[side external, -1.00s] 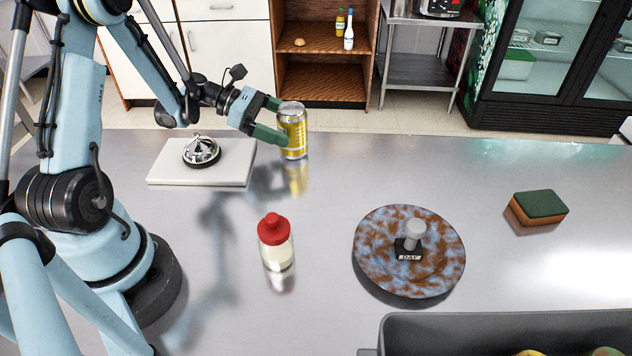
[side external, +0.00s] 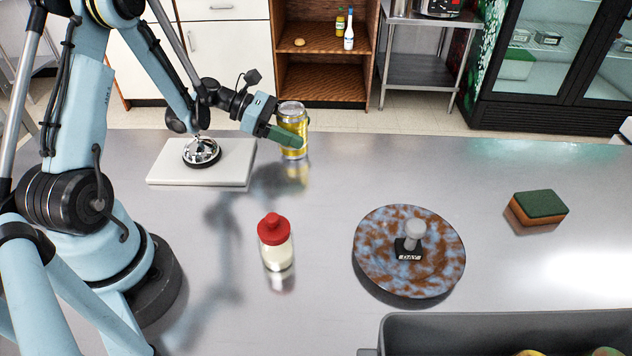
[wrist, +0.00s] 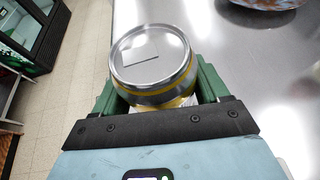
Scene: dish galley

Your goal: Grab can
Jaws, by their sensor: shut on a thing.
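The can (side external: 291,119) is yellow with a silver top and stands upright near the far edge of the metal counter. My gripper (side external: 287,132) is shut on the can, with a green finger across its near side; the other finger is mostly hidden behind the can. In the wrist view, the can (wrist: 153,60) shows its silver lid between the two green fingers, one on each side. Its lower part is hidden by my gripper.
A silver bell (side external: 201,152) sits on a white board (side external: 168,176) left of the can. A red-capped bottle (side external: 275,248) stands nearer. A mottled plate (side external: 385,260) holds a small stamp (side external: 412,238). A sponge (side external: 538,207) and a grey bin (side external: 400,335) are right.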

